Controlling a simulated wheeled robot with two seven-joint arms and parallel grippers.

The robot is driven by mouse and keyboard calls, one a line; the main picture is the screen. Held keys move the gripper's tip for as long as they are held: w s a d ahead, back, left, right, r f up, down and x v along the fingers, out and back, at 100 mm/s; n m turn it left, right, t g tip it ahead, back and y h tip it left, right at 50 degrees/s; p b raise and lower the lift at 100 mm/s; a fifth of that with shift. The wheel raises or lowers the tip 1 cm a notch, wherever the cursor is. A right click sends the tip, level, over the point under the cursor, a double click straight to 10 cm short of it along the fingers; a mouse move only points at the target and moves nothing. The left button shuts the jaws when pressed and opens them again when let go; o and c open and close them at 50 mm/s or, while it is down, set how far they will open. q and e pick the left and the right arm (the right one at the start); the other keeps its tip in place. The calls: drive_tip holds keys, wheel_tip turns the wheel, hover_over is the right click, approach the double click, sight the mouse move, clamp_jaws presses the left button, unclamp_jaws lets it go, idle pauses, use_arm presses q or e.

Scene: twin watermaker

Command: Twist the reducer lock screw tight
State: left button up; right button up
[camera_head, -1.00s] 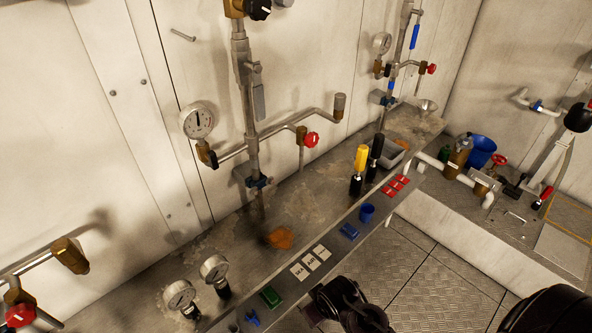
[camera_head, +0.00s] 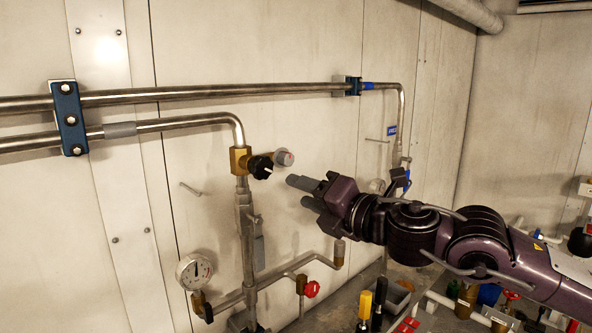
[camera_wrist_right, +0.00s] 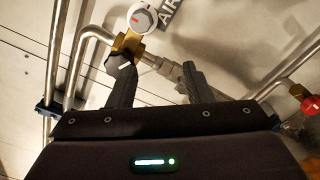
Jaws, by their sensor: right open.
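A brass reducer body (camera_head: 240,160) tops the vertical grey pipe on the wall, with a black knob (camera_head: 261,167) on its front. A light grey round knob with a red mark (camera_head: 285,158) sits just right of it. I cannot tell for sure which part is the lock screw. My right gripper (camera_head: 296,192) is open and empty, to the right of and a little below the knobs, fingers pointing left. In the right wrist view, the brass body (camera_wrist_right: 128,42), the black knob (camera_wrist_right: 121,62) and the grey knob (camera_wrist_right: 140,18) show beyond the fingers (camera_wrist_right: 158,78). My left gripper is out of view.
A pressure gauge (camera_head: 194,271) and a red valve handle (camera_head: 312,289) sit on the lower pipework. Steel pipes (camera_head: 220,93) run along the wall above. A yellow-handled tool (camera_head: 364,304) stands on the bench below. The wall between the gripper and the knobs is bare.

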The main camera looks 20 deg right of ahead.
sight(290, 161)
drive_tip(key=s+d+r+n, duration=0.2)
drive_tip(key=d+r, duration=0.1)
drive_tip(key=r, duration=0.1)
drive_tip(key=p+x, duration=0.2)
drive_tip(key=x, duration=0.1)
drive_tip(key=p+x, duration=0.2)
drive_tip(key=x, duration=0.2)
drive_tip(key=shift+d+r, duration=0.1)
drive_tip(key=shift+r, duration=0.1)
drive_tip(key=shift+w+a+f+p, duration=0.1)
drive_tip(key=shift+w+p, duration=0.15)
drive_tip(key=shift+w, duration=0.1)
drive_tip(key=shift+w+a+f+p, duration=0.1)
drive_tip(key=shift+w+f+p, duration=0.1)
drive_tip(key=shift+w, duration=0.15)
drive_tip(key=shift+r, duration=0.1)
drive_tip(key=shift+c, duration=0.2)
drive_tip(key=c, duration=0.9)
